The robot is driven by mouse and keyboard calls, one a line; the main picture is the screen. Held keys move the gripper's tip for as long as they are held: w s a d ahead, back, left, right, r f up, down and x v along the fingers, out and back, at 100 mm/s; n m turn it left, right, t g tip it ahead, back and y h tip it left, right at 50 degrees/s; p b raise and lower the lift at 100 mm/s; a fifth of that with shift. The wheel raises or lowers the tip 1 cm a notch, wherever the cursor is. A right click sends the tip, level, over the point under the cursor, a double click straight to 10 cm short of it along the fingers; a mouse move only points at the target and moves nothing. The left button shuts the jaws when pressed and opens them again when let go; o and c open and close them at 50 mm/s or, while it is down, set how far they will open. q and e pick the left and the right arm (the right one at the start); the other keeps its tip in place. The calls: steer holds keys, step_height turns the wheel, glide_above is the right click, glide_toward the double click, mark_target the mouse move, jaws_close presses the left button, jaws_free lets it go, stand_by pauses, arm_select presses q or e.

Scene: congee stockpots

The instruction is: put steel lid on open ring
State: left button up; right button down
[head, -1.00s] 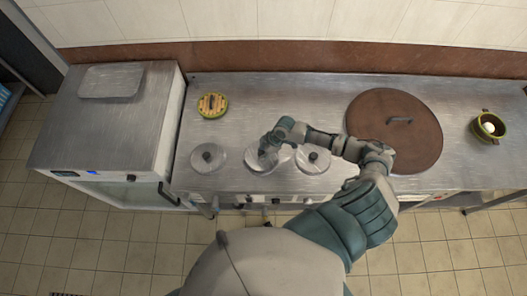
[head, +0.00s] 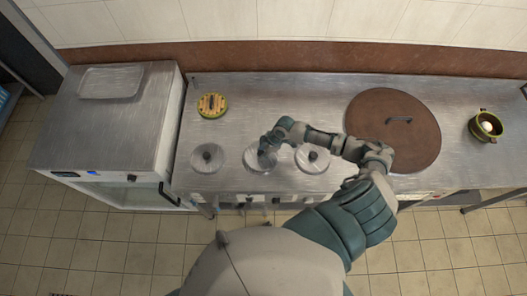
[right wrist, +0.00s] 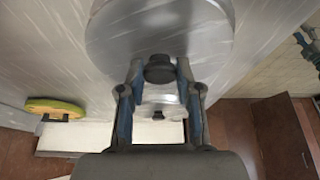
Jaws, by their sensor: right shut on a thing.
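My right gripper (head: 268,145) is over the middle of three round steel discs in a row at the counter's front. In the right wrist view its fingers (right wrist: 160,80) are closed around the black knob (right wrist: 160,68) of a steel lid (right wrist: 160,25). That lid, also in the head view (head: 258,160), lies at or just above the middle place; the ring beneath is hidden, and I cannot tell whether they touch. My left gripper is out of view.
A yellow-green round lid (head: 205,112) lies behind the row. A large brown lid (head: 385,110) with a handle lies to the right, under and behind my arm. A green pot (head: 480,131) stands far right. A steel cabinet (head: 110,125) adjoins on the left.

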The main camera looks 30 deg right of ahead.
steer(key=shift+a, duration=0.15)
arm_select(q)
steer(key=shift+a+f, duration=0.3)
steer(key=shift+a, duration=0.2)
arm_select(e)
steer(key=shift+f, duration=0.35)
steer(key=c, duration=1.1)
jaws_free()
steer(key=shift+d, duration=0.2)
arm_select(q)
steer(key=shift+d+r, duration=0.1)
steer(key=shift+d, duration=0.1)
arm_select(e)
steer(key=shift+d, duration=0.15)
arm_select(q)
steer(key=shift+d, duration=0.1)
